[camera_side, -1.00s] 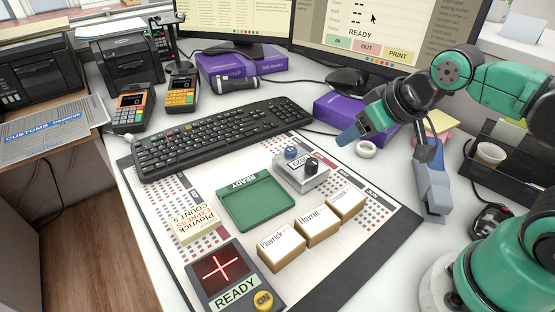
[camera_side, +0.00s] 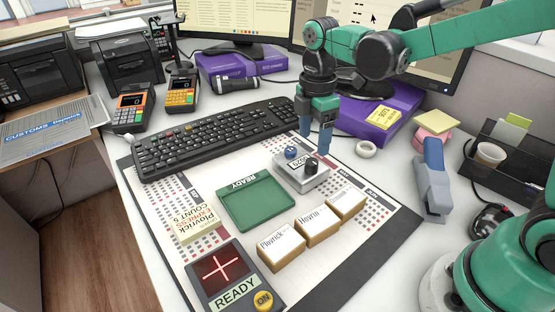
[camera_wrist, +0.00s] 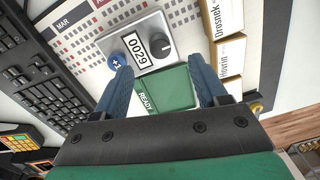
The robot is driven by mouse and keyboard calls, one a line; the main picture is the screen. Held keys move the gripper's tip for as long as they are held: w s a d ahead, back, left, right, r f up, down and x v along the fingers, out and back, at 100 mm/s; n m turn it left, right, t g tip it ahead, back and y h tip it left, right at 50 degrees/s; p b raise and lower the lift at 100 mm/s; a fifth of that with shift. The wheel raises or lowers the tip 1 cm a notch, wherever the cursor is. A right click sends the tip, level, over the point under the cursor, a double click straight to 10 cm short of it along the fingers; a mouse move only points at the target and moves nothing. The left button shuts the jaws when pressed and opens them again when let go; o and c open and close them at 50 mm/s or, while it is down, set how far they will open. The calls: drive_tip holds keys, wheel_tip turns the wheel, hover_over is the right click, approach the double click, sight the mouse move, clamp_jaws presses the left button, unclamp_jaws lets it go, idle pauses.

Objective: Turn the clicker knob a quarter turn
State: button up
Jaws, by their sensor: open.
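The clicker (camera_side: 301,177) is a small silver box on the desk mat, with a white number display. A blue +1 button (camera_side: 291,152) sits on the clicker's other side. My gripper (camera_side: 316,140) points down above and just behind the clicker, apart from the knob. In the wrist view its blue fingers (camera_wrist: 160,68) are spread, with nothing between the tips.
A green READY tray (camera_side: 257,204) lies left of the clicker. Several labelled tan blocks (camera_side: 317,226) stand in front. The keyboard (camera_side: 222,138) is behind left, and a tape roll (camera_side: 366,149) and blue-grey stapler (camera_side: 431,180) are to the right.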

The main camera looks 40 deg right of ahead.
sight(312, 161)
drive_tip(key=shift+s+f, duration=0.1)
drive_tip(key=shift+f, duration=2.65)
clamp_jaws()
